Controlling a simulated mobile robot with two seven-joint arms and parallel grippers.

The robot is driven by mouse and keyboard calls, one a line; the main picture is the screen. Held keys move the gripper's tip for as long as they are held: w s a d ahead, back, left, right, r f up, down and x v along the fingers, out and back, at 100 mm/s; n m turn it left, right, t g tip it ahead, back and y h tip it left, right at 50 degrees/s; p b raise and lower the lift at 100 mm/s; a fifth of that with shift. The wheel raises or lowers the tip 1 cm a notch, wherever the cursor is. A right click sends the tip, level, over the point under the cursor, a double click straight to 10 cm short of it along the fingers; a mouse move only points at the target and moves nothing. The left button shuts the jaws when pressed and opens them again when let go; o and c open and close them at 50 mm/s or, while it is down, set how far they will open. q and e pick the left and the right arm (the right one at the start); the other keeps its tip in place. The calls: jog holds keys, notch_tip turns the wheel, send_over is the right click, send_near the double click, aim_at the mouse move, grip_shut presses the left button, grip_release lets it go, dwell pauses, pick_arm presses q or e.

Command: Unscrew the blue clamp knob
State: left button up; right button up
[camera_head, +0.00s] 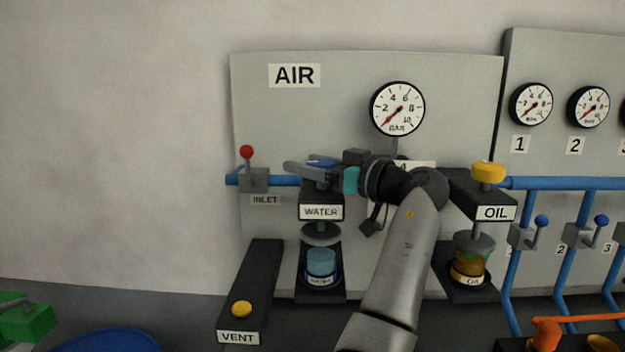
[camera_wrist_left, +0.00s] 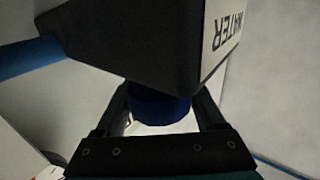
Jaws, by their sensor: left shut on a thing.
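The blue clamp knob (camera_head: 322,161) sits on top of the dark block labelled WATER (camera_head: 320,196). My left gripper (camera_head: 308,166) reaches in from the right with its fingers around the knob, shut on it. In the left wrist view the blue knob (camera_wrist_left: 158,105) shows between the two fingers (camera_wrist_left: 160,108), against the dark WATER block (camera_wrist_left: 140,50). The fingers and gripper body hide part of the knob. My right gripper is not in view.
A red-tipped inlet lever (camera_head: 247,160) stands close left of the gripper. A gauge (camera_head: 397,108) is above my left arm. The OIL unit (camera_head: 485,200) with a yellow knob is to the right. A yellow VENT button (camera_head: 242,309) is below left.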

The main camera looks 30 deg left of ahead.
pick_arm(q)
jog(key=shift+s+r+n+g+b, duration=0.1)
jog(key=shift+s+n+g+b, duration=0.1)
jog(key=shift+n+g, duration=0.5)
jog(key=shift+s+r+n+g+b, duration=0.15)
jog(key=shift+n+g, duration=0.25)
jog(key=shift+g, duration=0.6)
jog(key=shift+s+f+n+g, duration=0.1)
jog(key=shift+n+g, duration=0.7)
jog(key=shift+g, duration=0.5)
jog(key=shift+s+n+g, duration=0.1)
jog(key=shift+n+g, duration=0.3)
jog(key=shift+g, duration=0.2)
jog(key=o, duration=1.3)
jog(key=shift+f, duration=0.1)
jog(key=shift+o, duration=0.2)
